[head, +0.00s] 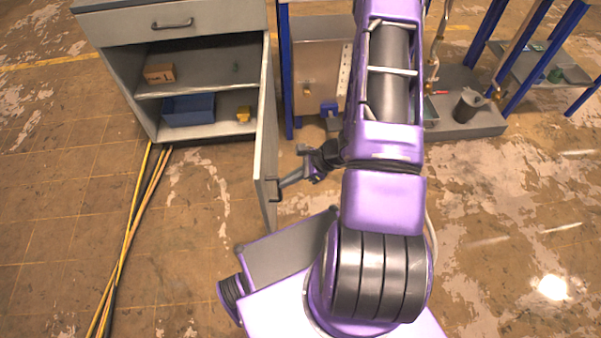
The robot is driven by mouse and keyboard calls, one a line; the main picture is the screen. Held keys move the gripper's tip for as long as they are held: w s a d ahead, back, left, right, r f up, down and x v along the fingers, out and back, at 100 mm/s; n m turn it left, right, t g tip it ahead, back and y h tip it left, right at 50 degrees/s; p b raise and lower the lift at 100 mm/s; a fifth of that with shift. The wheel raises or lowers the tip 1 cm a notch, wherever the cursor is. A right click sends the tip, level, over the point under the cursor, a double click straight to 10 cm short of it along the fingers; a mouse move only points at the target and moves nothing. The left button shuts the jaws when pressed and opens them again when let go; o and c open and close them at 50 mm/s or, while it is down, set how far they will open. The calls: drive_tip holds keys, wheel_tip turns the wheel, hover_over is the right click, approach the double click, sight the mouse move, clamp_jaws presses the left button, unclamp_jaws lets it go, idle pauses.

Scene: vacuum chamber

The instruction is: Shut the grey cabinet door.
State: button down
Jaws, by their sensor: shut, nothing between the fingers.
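The grey cabinet (190,87) stands at the upper left with its front open. Its grey door (265,140) is swung wide open, seen nearly edge-on, pointing towards me. A dark handle (274,188) shows near the door's free edge, on the side facing my arm. My gripper (281,184) is shut and empty, at the right of the door close to the handle. I cannot tell whether the fingertips touch the door or handle.
A drawer (175,24) above is closed. Blue-legged frames stand behind my arm.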

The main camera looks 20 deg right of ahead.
sight(264, 186)
drive_tip(key=shift+w+a+r, duration=0.1)
drive_tip(key=shift+w+a, duration=0.3)
drive_tip(key=shift+a, duration=0.45)
drive_tip(key=shift+w+a, duration=0.35)
drive_tip(key=shift+a, duration=0.5)
